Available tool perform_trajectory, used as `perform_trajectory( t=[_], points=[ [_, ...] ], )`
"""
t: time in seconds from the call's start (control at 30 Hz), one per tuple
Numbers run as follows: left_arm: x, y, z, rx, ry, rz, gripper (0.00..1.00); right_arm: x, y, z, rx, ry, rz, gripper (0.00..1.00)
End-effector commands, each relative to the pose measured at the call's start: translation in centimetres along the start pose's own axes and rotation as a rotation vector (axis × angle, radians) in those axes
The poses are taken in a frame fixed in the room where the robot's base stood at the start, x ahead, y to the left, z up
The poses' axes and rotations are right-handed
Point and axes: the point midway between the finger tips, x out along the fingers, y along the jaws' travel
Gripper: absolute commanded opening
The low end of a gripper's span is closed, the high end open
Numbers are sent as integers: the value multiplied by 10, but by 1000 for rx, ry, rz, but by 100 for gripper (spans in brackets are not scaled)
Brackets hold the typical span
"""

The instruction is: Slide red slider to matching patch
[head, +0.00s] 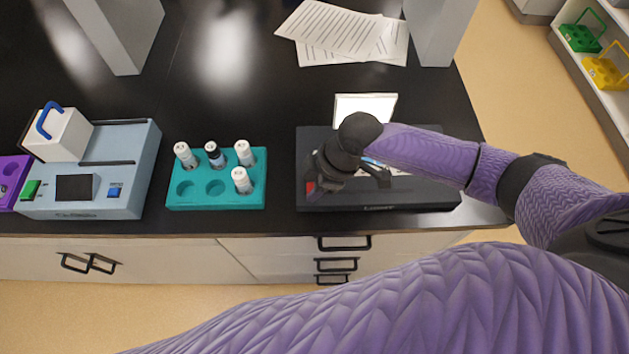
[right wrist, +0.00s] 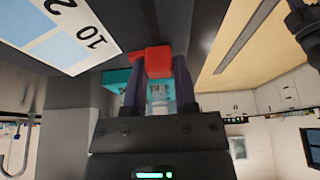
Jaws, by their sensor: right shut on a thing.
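The red slider (head: 311,187) shows at the left part of a dark, flat device (head: 425,196) on the black bench, partly hidden by my gripper. My right gripper (head: 345,182) is over that device. In the right wrist view the red slider (right wrist: 157,60) sits between the two fingertips, and the gripper is shut on it. A white scale card (right wrist: 60,32) with light blue patches and printed numbers lies beside the slider. In the head view a bit of blue patch (head: 373,162) shows past my gripper; the rest of the scale is mostly hidden. My left gripper is not in view.
A teal rack (head: 215,203) with several capped vials stands left of the device. A blue-grey machine (head: 130,165) is further left. A white panel (head: 380,102) stands behind the device, with paper sheets (head: 340,30) beyond. The bench's front edge is close.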

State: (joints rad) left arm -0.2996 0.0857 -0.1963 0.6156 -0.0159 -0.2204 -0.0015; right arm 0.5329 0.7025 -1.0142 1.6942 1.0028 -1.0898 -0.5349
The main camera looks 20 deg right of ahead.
Motion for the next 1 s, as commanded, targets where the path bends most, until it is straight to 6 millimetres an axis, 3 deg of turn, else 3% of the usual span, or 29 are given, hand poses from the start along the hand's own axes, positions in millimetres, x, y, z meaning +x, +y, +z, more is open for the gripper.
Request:
perform_trajectory(
  t=[0.5,1.0],
  points=[
    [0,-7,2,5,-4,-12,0,0,0,0,0,0,1,0],
    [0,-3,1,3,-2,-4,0,0,0,0,0,0,1,0]
  ],
)
